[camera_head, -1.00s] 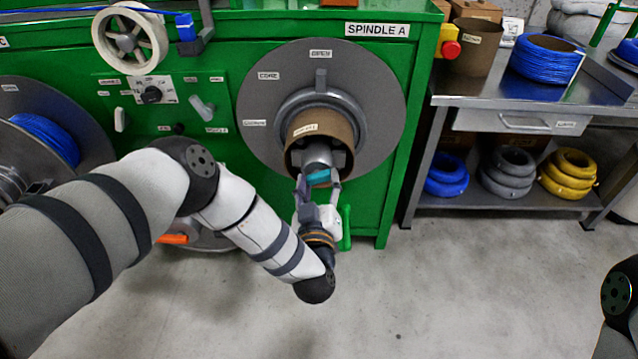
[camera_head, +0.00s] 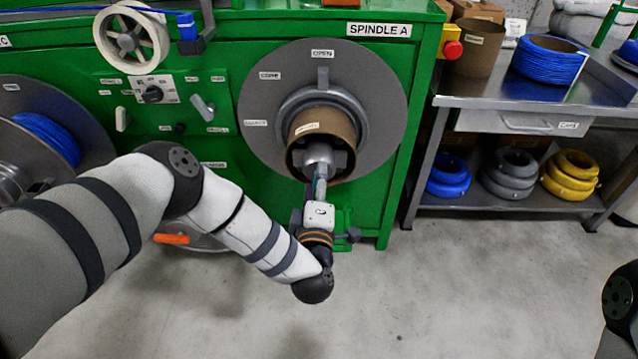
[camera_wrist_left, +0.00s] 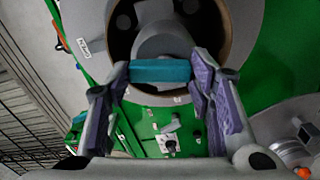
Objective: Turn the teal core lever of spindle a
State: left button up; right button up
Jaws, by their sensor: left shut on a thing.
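Spindle A is a grey disc (camera_head: 377,110) on the green machine front in the head view, with a brown cardboard core (camera_head: 335,125) around its grey hub (camera_head: 318,153). The teal core lever (camera_wrist_left: 160,71) lies across the space between my left gripper's two fingers (camera_wrist_left: 163,80) in the left wrist view, both touching its ends. In the head view my left gripper (camera_head: 318,187) is at the front of the hub, seen almost edge-on, and mostly hides the lever. My right gripper is out of view.
A steel bench (camera_head: 480,102) with a blue cable coil (camera_head: 548,60) stands right of the machine, with more coils on its lower shelf. A red stop button (camera_head: 453,49) is at the machine's right edge. A cable reel (camera_head: 95,125) is at left. The floor in front is clear.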

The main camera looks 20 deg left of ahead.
pick_arm(q)
jog(key=shift+n, duration=1.2)
jog(key=o, duration=1.2)
jog(key=shift+c, duration=0.2)
jog(key=v, duration=1.2)
